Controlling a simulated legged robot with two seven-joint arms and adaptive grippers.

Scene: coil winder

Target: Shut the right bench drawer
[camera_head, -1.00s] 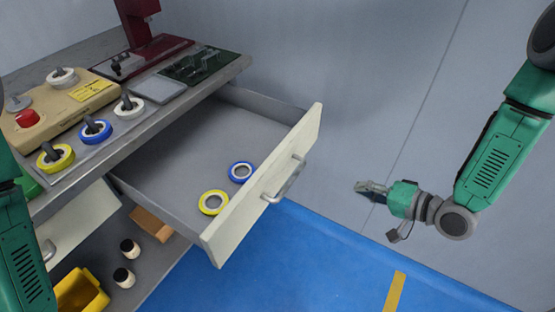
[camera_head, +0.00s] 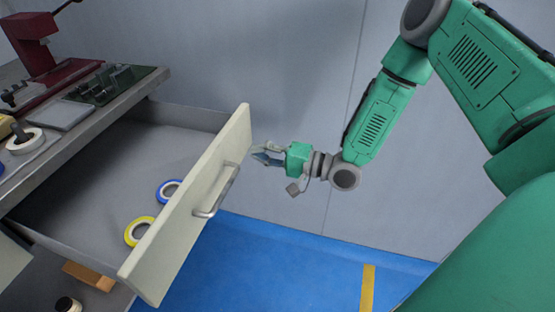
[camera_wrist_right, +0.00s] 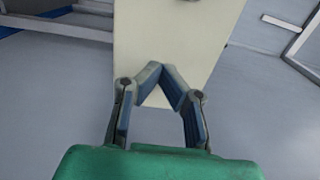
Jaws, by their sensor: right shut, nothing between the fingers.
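The right bench drawer (camera_head: 128,140) is pulled open, with its cream front panel (camera_head: 196,200) facing right and a grey bar handle (camera_head: 217,191) on it. A blue tape roll (camera_head: 170,191) and a yellow tape roll (camera_head: 139,231) lie inside. My right gripper (camera_head: 262,155) is shut and empty, just right of the far part of the front panel. In the right wrist view its fingertips (camera_wrist_right: 165,75) meet in front of the cream panel (camera_wrist_right: 178,40); I cannot tell whether they touch it. My left gripper is not in view.
The bench top (camera_head: 90,115) carries a dark red machine (camera_head: 35,50), a green board (camera_head: 110,84) and a white tape roll (camera_head: 24,140). A wall stands behind. Blue floor (camera_head: 270,265) with a yellow stripe (camera_head: 367,287) is clear to the right.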

